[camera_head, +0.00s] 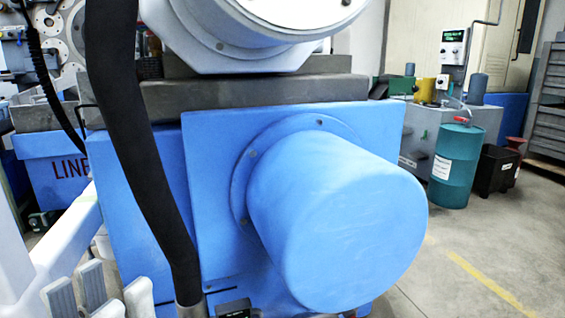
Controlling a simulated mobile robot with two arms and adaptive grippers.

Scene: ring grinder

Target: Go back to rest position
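My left gripper (98,292) is at the bottom left, at the end of my white arm that comes in from the left. Its grey and pale finger parts point up and stand apart, with nothing seen between them. The picture's lower edge cuts off the rest of it. The fingers appear in front of the blue grinder body (150,205); I cannot tell the distance. My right gripper is not in view.
A large blue cylinder housing (340,225) juts out close ahead. A thick black hose (135,150) hangs left of it. At right are a teal drum (455,168), a black bin (495,170) and a grey drawer cabinet (552,100). The floor (490,235) at lower right is clear.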

